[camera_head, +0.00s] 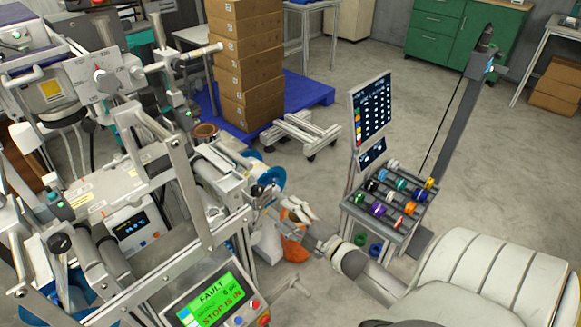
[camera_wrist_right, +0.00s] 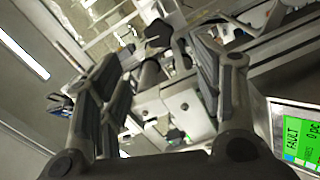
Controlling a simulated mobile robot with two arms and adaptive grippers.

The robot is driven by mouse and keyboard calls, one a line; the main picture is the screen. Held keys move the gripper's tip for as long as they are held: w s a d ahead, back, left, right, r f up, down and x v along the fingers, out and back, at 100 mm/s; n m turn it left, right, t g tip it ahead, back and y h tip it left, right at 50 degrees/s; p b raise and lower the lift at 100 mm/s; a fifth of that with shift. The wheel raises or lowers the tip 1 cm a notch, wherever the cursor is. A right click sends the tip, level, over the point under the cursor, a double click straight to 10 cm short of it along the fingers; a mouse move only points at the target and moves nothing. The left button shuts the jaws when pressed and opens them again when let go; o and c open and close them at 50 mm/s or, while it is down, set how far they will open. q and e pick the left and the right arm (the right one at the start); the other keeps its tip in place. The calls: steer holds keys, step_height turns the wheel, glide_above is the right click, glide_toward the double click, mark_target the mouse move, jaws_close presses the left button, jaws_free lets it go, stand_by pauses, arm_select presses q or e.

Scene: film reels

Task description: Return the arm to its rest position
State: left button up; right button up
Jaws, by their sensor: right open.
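My right arm comes in from the lower right in the head view and reaches to the machine's side. My right gripper (camera_head: 268,196) is small there, close to the machine near a blue-rimmed reel (camera_head: 270,180). In the right wrist view its two dark fingers are spread apart, and the gripper (camera_wrist_right: 155,75) is open with nothing visible held between them. Machine parts lie beyond the fingers; I cannot tell whether any finger touches them. My left gripper is not in view.
The reel machine (camera_head: 150,190) fills the left. Its green screen (camera_head: 213,299) reads "FAULT" and "STOP IS IN". Boxes (camera_head: 247,60) sit on a blue pallet (camera_head: 300,95). Floor behind the rack is clear.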

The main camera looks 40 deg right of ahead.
steer(key=shift+s, duration=0.25)
stand_by(0.4)
